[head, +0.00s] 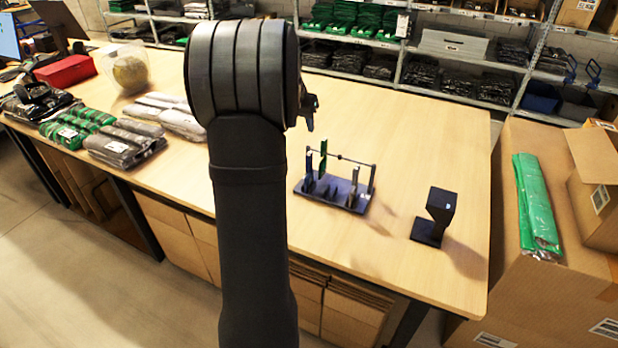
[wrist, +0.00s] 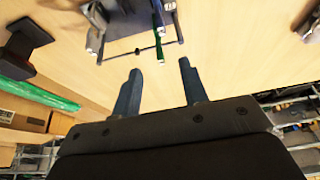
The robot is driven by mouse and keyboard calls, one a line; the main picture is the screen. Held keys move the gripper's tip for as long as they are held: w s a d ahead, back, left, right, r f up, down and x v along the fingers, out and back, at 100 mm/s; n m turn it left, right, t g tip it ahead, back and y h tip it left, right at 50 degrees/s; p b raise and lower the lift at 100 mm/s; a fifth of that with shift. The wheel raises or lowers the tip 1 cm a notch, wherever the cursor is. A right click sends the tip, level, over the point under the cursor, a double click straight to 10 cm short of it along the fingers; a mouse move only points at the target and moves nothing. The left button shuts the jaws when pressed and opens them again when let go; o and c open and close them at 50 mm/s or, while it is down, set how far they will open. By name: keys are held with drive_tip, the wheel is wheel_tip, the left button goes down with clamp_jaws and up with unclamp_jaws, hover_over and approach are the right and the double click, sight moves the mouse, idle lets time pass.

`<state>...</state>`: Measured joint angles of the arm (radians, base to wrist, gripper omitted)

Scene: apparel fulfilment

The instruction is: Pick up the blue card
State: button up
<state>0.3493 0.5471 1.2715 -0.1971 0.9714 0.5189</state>
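A small dark rack (head: 334,194) stands on the table and holds several upright cards. A slate-blue card (head: 308,163) is at its left end in the head view, beside a taller green card (head: 323,157). In the wrist view the rack (wrist: 138,48) is at the top, with the green card (wrist: 159,42) near the middle and what looks like the blue card (wrist: 178,24) to its right, seen nearly edge-on. My gripper (wrist: 160,68) is open and empty, its fingers apart from the rack. In the head view my arm mostly hides the gripper.
A black angular stand (head: 436,215) is right of the rack. Bagged garments (head: 120,142) and a red box (head: 66,71) lie at the table's left. A green bag (head: 536,205) lies on cartons at the right. The table between rack and stand is clear.

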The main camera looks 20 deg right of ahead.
sight(308, 154)
drive_tip(key=x, duration=1.1)
drive_tip(key=shift+f, duration=0.3)
drive_tip(key=shift+a+x, duration=0.15)
drive_tip(key=shift+x, duration=1.2)
drive_tip(key=shift+a+x, duration=0.15)
drive_tip(key=shift+x, duration=1.2)
drive_tip(key=shift+f, duration=0.1)
clamp_jaws()
